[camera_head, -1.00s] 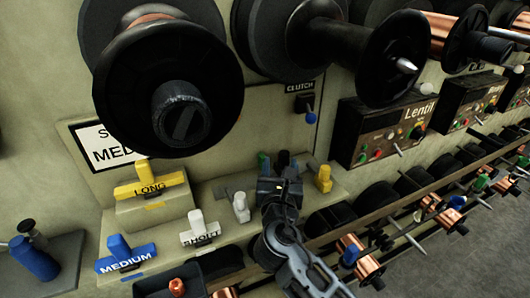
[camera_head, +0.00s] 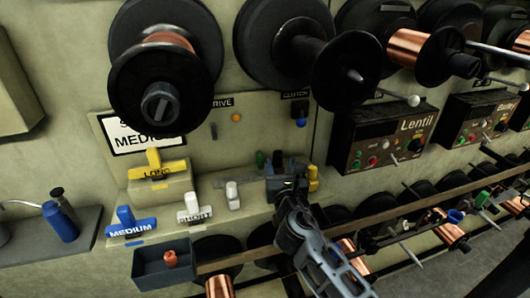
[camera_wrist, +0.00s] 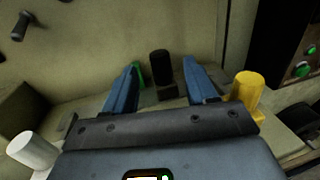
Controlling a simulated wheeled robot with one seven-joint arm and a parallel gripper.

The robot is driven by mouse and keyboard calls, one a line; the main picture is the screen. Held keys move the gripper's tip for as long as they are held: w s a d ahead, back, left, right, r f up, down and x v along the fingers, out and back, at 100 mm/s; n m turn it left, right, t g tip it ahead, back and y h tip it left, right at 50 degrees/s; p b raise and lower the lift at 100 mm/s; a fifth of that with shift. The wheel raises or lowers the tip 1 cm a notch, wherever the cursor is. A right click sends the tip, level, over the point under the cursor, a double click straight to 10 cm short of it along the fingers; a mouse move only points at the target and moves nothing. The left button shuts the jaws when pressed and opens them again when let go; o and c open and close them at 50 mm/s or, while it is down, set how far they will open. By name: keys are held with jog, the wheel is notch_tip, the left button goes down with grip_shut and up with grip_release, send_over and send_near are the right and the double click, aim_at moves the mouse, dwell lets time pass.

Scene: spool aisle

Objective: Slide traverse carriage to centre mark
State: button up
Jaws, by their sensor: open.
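A green peg (camera_wrist: 137,70) stands partly behind the left finger. A yellow peg (camera_wrist: 247,90) is right of the fingers and a white peg (camera_wrist: 33,150) is at lower left. The centre mark cannot be made out.
Large black spools (camera_head: 160,90) overhang the ledge. Yellow LONG (camera_head: 157,169), white SHORT (camera_head: 194,212) and blue MEDIUM (camera_head: 130,226) pieces stand to the left. A dark bin (camera_head: 163,268) holds a small orange item. The Lentil control panel (camera_head: 385,135) stands right, above a rack of spools.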

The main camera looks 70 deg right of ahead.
aim_at(277, 151)
jog(key=shift+p+x, duration=0.7)
jog(key=shift+x, duration=3.2)
jog(key=shift+c, duration=0.2)
grip_shut()
jog(key=shift+a, duration=0.1)
